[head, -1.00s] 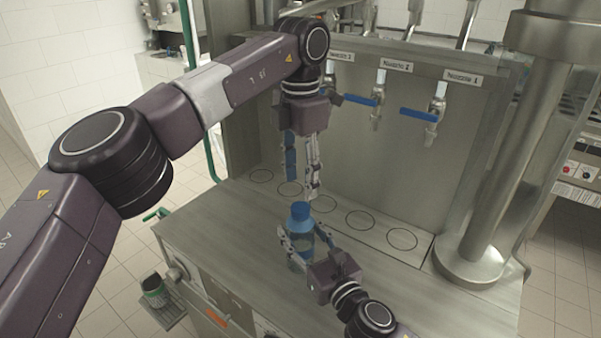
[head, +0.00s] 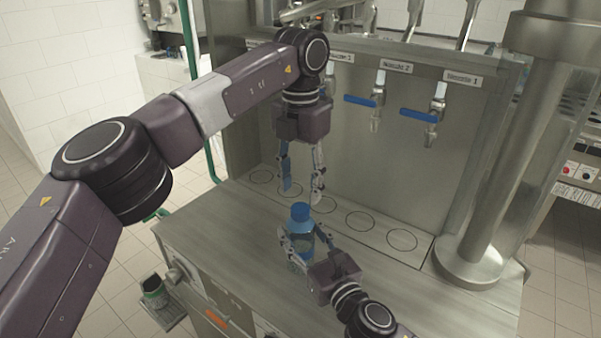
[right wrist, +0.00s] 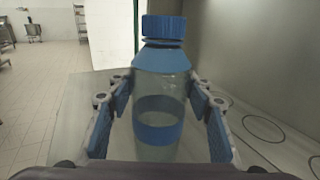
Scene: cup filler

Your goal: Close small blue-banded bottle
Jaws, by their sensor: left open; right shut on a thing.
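The small bottle (head: 301,247) stands upright, clear with a blue band (right wrist: 158,130) and a blue shoulder. A blue cap (head: 300,212) sits on its mouth; in the right wrist view the cap (right wrist: 164,28) shows a thin dark line beneath it, and I cannot tell how tight it is. My right gripper (head: 303,240) is shut around the bottle's body, with a finger on each side in the right wrist view. My left gripper (head: 302,194) points down just above the cap, open, its fingers spread and apparently holding nothing.
The steel counter (head: 390,275) has several marked circles along the back. Nozzles with blue levers (head: 418,115) hang from the panel behind. A thick steel column (head: 500,170) stands at the right. A dark container (head: 153,290) sits on a low shelf at the left.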

